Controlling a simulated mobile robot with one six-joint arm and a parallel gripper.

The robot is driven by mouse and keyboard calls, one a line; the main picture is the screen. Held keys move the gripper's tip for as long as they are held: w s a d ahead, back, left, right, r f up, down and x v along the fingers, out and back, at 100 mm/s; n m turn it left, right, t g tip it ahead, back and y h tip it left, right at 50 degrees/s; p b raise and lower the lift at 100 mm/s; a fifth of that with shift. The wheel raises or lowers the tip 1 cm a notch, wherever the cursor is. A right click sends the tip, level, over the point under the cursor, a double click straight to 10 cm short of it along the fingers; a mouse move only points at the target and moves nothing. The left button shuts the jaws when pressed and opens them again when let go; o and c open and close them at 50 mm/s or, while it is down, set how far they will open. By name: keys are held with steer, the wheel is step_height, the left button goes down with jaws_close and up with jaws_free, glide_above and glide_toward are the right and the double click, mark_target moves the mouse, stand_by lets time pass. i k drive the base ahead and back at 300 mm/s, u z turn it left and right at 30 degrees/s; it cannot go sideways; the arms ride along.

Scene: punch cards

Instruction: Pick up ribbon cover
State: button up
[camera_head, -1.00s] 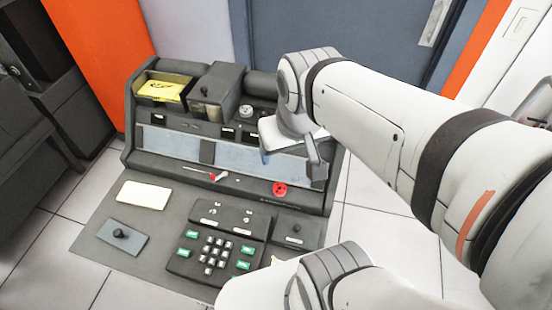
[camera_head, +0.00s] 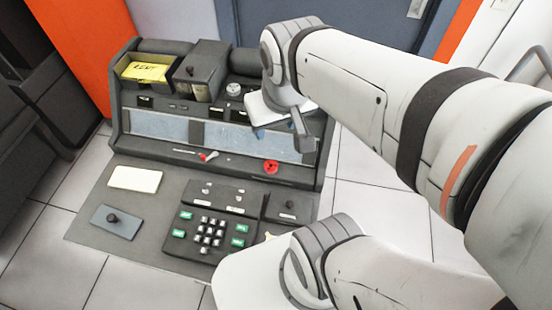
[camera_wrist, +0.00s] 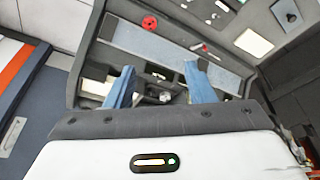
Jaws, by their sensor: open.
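No part is labelled as the ribbon cover, so I cannot tell for certain which it is. A flat grey plate with a dark knob (camera_head: 104,221) lies at the front left of the console's desk. A raised grey cover with a knob on top (camera_head: 213,56) stands at the back of the console. The plate also shows at the upper right of the wrist view (camera_wrist: 281,10). My gripper (camera_head: 258,134) is over the right part of the console, mostly hidden by my wrist. In the wrist view its blue fingers (camera_wrist: 158,68) are spread, with nothing between them.
The grey console (camera_head: 150,168) has a keypad (camera_head: 210,233), a red knob (camera_head: 271,167) and a small red-tipped lever (camera_head: 208,156). A white card (camera_head: 134,179) lies behind the plate. A tray with yellow card (camera_head: 146,72) is at the back left. Tiled floor is clear at left.

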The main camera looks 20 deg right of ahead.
mark_target(294, 212)
steer(key=u, duration=2.3)
steer(key=k, duration=1.95)
steer(key=z, duration=1.4)
steer(key=i, duration=0.95)
steer(key=z, duration=0.1)
